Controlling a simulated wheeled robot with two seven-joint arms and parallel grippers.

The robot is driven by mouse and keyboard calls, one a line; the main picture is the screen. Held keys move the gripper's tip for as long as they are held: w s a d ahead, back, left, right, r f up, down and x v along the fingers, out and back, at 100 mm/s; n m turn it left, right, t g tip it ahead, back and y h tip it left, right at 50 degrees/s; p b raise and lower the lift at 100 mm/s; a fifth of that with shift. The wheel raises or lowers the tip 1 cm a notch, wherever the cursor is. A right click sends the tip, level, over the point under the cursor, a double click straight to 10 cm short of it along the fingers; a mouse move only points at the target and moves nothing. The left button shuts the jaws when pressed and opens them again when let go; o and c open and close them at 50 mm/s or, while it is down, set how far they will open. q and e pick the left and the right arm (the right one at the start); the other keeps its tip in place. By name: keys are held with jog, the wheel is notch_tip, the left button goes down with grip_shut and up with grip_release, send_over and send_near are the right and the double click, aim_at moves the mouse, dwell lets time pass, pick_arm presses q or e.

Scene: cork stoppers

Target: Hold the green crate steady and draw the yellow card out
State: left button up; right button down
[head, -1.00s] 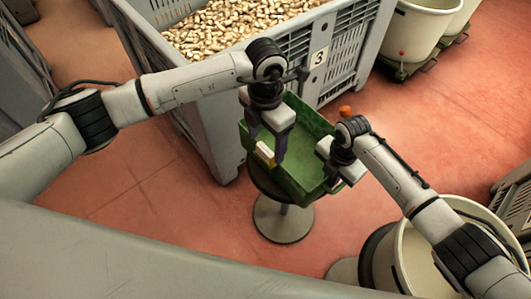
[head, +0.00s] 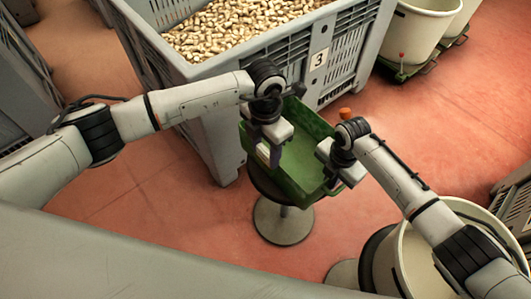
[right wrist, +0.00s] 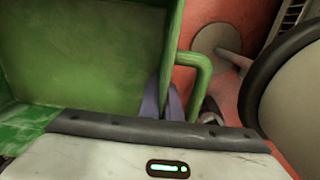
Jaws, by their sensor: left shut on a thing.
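The green crate (head: 300,185) stands tilted in the head view on a round stool. My left gripper (head: 269,158) is over the crate's left side, pointing down and shut on the yellow card (head: 262,152). Only a small pale part of the card shows; the fingers hide most of it. My right gripper (head: 332,178) is at the crate's right edge. In the right wrist view its fingers (right wrist: 164,104) straddle the crate's rim by the green handle (right wrist: 203,85) and look shut on it; the fingertips are partly hidden.
A large grey bin (head: 205,75) full of corks (head: 235,25) stands just behind the crate. The round stool (head: 282,222) carries the crate. A cream tub (head: 400,260) stands at the lower right, below my right arm. Red floor is open to the right.

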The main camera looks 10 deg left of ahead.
aim_at(265, 151)
pick_arm(q)
notch_tip(265, 151, up, 10)
pick_arm(e)
jog(key=c, duration=1.9)
grip_release()
notch_tip(265, 151, up, 12)
jog(key=shift+r, duration=0.1)
